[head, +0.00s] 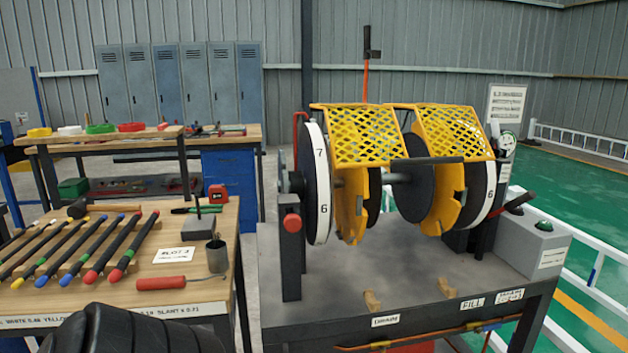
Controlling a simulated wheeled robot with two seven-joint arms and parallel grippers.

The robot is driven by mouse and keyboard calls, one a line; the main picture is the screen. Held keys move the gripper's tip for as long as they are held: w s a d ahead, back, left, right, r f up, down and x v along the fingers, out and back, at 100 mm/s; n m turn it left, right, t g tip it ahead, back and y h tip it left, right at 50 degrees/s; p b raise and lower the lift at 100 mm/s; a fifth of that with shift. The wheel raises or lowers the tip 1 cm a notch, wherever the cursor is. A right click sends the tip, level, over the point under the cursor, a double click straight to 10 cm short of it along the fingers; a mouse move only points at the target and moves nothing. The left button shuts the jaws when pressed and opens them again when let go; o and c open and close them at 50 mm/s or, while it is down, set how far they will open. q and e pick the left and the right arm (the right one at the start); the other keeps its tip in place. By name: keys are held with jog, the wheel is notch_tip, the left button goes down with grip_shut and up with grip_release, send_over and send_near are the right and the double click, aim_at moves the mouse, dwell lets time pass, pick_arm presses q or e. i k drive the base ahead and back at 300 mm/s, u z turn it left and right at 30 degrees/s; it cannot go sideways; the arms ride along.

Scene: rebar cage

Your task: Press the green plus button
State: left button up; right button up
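A green button (543,226) sits on top of a grey box (545,248) at the right end of the machine bench. The button is small here, and I cannot make out a plus sign on it. The box has a white label on its front face. No gripper fingers show in the head view. A black ribbed part of my own body fills the bottom left edge, and nothing of mine is near the button.
A machine with numbered discs (317,183) and yellow mesh guards (367,133) stands left of the box. A dark red lever (520,198) rises just behind the button. A wooden table (215,289) with coloured-tipped rods stands left. White railings run behind the box.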

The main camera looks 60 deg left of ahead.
aim_at(543, 224)
jog(key=u, duration=1.55)
jog(key=k, duration=0.55)
jog(key=z, duration=0.6)
jog(key=i, duration=1.35)
jog(key=u, duration=0.65)
